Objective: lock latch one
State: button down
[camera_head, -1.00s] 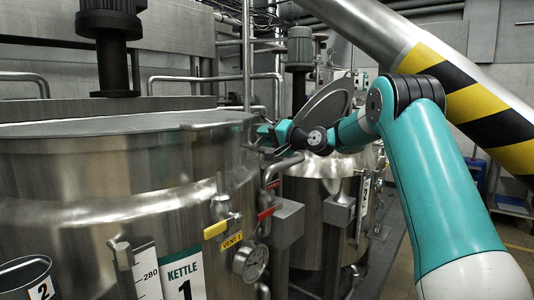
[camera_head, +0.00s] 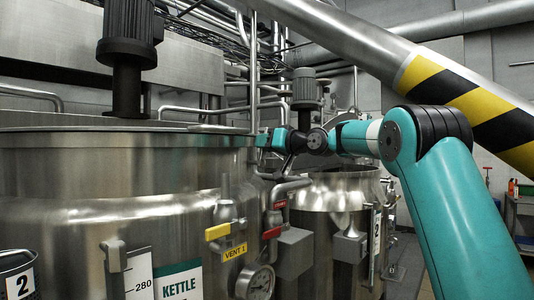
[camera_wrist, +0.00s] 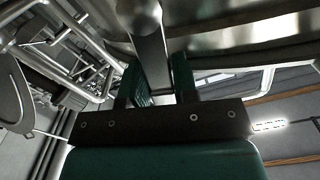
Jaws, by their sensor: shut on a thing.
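Kettle 1 (camera_head: 110,175) is a large steel vessel at the left of the head view, with its lid (camera_head: 90,129) down, seen nearly edge-on. My gripper (camera_head: 264,140) is at the right end of the kettle's rim. In the wrist view, my gripper's two teal fingers (camera_wrist: 157,82) are on either side of a grey metal bar (camera_wrist: 147,35) and shut on it. The bar looks like a latch handle. Where it joins the kettle is not clear, and my fingers hide part of it. Whether the latch is fastened cannot be told.
Yellow (camera_head: 218,231) and red (camera_head: 272,233) valve handles, a gauge (camera_head: 256,282) and curved pipes are below my gripper. A second kettle (camera_head: 333,210) stands behind. A striped diagonal pipe (camera_head: 450,85) crosses above my arm. A bin marked 2 (camera_head: 18,280) is at lower left.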

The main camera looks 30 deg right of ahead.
jog(key=shift+a+n, duration=0.1)
jog(key=shift+n, duration=0.2)
jog(key=c, duration=1)
grip_release()
jog(key=shift+o, duration=0.2)
